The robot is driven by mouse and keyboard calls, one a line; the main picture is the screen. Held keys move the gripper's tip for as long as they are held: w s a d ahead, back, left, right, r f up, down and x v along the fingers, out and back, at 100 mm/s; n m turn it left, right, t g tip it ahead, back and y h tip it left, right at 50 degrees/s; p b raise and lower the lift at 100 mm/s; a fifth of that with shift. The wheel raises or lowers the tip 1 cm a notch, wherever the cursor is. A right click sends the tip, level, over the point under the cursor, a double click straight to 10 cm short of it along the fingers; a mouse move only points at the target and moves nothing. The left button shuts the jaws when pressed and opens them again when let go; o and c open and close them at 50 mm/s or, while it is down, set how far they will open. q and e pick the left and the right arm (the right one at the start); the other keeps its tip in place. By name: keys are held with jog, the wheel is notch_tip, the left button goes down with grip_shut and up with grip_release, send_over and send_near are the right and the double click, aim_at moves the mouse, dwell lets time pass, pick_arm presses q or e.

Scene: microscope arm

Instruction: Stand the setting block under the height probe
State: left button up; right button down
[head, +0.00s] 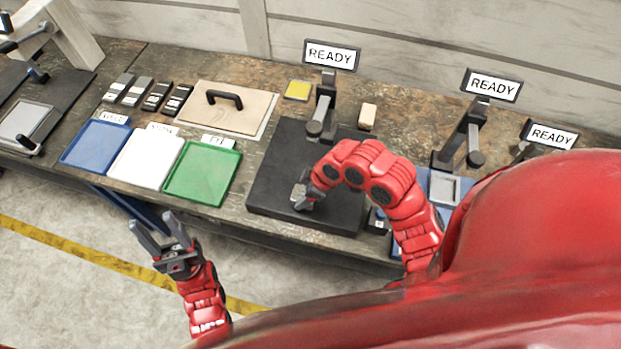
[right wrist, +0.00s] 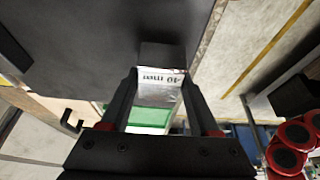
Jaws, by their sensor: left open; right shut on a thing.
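My right gripper (head: 302,196) is shut on a small metallic block (right wrist: 160,90), the setting block, over the front left part of a black plate (head: 275,150). In the right wrist view the block sits between the fingers and bears printing ending in "mm". I cannot tell whether it touches the plate. A dark stand with a round probe head (head: 315,128), apparently the height probe, rises at the plate's back edge, behind my right gripper. My left gripper (head: 157,226) is open and empty, in front of the bench over the floor.
Blue (head: 95,146), white (head: 146,158) and green (head: 202,173) trays lie left of the plate. Behind them are several small blocks (head: 138,91) and a board with a handle (head: 228,106). A tan block (head: 367,116) stands behind the plate. Another stand (head: 467,135) is to the right.

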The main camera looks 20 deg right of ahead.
jog(key=shift+w+d+f, duration=0.1)
jog(key=shift+w+d, duration=0.35)
jog(key=shift+w, duration=0.25)
jog(key=shift+w+d+b, duration=0.3)
jog(key=shift+w+b, duration=0.05)
jog(key=shift+w, duration=0.05)
jog(key=shift+w+d, duration=0.2)
jog(key=shift+w, duration=0.2)
jog(key=shift+w+d+b, duration=0.45)
jog(key=shift+w+b, duration=0.1)
jog(key=shift+w, duration=0.1)
jog(key=shift+w+d+b, duration=0.45)
jog(key=shift+w+b, duration=0.05)
jog(key=shift+w, duration=0.1)
jog(key=shift+a+f+b, duration=0.1)
jog(key=shift+f+b, duration=0.2)
jog(key=shift+f, duration=0.4)
jog(key=shift+r, duration=0.1)
jog(key=shift+s, duration=0.1)
